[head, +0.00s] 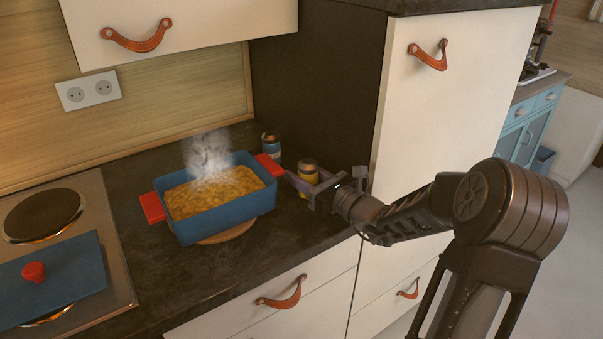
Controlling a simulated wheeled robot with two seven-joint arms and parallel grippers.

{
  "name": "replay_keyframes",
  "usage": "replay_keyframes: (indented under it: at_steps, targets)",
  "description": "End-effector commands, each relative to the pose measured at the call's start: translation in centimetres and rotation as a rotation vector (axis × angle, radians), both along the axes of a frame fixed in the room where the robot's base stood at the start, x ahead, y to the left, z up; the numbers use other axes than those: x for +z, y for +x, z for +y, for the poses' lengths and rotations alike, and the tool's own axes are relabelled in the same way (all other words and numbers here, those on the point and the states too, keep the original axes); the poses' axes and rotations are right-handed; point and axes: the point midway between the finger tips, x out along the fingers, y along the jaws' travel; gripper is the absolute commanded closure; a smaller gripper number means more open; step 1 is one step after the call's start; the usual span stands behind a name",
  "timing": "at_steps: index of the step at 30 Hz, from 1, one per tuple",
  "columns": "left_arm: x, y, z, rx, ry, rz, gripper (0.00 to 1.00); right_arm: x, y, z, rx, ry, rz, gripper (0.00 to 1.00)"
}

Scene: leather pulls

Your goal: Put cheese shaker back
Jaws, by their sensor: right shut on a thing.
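My left gripper is not in view.
A steaming blue dish (222,222) with red handles and yellow food sits on a round wooden board (228,235), left of the gripper. A blue lid (50,280) lies on the hob (105,235). The tall white cabinet (435,110) rises close to my right gripper.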

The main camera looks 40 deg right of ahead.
Motion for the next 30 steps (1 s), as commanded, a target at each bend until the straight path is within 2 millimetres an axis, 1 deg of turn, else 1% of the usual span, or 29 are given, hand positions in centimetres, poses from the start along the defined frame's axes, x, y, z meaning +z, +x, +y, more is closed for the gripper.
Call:
replay_keyframes:
  at_steps: [1, 2, 9, 16, 20, 23, 26, 30]
  targets:
    - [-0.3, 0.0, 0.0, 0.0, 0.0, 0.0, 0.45, -0.3, 0.0, 0.0, 0.0, 0.0, -0.001, 1.0]
    - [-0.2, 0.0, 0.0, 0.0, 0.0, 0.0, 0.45, -0.2, 0.0, 0.0, 0.0, 0.0, 0.0, 0.56]
    - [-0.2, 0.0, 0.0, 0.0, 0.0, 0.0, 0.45, -0.2, 0.0, 0.0, 0.0, 0.001, 0.0, 0.37]
    - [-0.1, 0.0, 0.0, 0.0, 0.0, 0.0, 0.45, -0.2, 0.0, 0.0, 0.0, 0.001, 0.0, 0.36]
    - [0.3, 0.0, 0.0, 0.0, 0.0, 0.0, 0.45, 0.3, 0.0, 0.0, -0.001, 0.0, 0.0, 0.36]
    - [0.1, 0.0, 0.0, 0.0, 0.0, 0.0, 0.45, 0.1, -0.9, -0.2, -0.002, 0.0, 0.001, 0.36]
    - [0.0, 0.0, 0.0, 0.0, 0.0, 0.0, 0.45, 0.1, -2.4, -0.4, -0.003, -0.002, 0.002, 0.36]
    - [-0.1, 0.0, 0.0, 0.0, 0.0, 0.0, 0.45, 0.1, -5.1, -0.9, -0.005, -0.002, 0.002, 0.36]
